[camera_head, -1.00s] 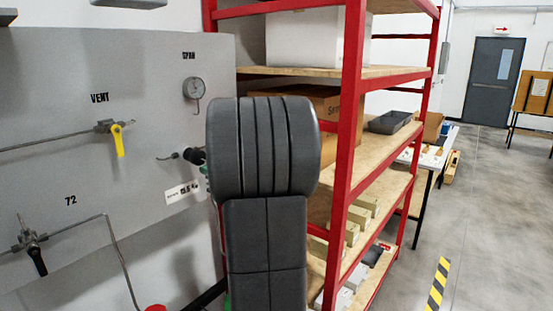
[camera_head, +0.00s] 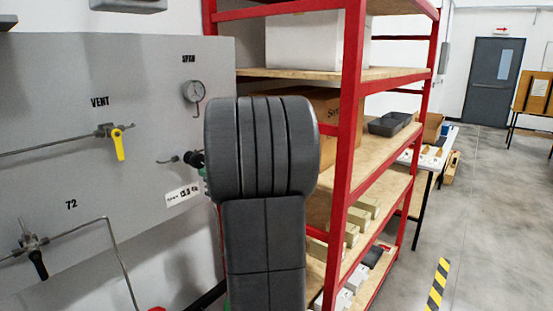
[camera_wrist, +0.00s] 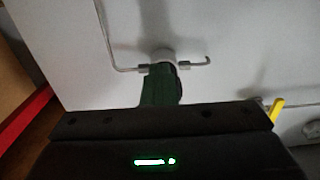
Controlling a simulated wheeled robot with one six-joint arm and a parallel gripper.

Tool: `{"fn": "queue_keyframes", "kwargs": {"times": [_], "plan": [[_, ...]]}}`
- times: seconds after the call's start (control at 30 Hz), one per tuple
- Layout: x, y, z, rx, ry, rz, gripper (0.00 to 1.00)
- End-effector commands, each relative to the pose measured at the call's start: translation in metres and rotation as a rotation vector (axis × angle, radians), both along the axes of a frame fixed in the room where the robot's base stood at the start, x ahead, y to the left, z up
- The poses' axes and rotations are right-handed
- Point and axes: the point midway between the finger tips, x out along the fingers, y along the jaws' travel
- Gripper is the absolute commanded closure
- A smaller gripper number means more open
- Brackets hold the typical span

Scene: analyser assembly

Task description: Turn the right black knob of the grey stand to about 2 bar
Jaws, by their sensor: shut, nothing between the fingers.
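The grey stand (camera_head: 60,105) is a large grey panel on the left of the head view. The black knob (camera_head: 195,158) sits at its right side, below a round gauge (camera_head: 193,91) marked SPAN. My arm hides part of the area right of the knob. The gauge needle is too small to read. In the wrist view, a pale round fitting (camera_wrist: 163,55) with thin pipes on both sides shows just beyond my gripper. My gripper (camera_wrist: 160,88) has green fingers, shut and empty, up close against the fitting. I cannot tell whether they touch the knob.
A yellow-handled valve (camera_head: 118,143) marked VENT and a black-handled valve (camera_head: 38,262) marked 72 are further left on the panel. A small white label (camera_head: 183,195) sits below the knob. A red shelf rack (camera_head: 347,150) stands close to the right. Open floor lies far right.

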Motion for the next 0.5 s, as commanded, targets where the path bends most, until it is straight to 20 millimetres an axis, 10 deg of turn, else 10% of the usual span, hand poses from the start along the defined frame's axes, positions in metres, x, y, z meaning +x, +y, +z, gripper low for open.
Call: {"fn": "queue_keyframes", "kwargs": {"times": [0.5], "plan": [[-0.0061, 0.0052, -0.0038, 0.002, -0.004, 0.003, 1.00]]}}
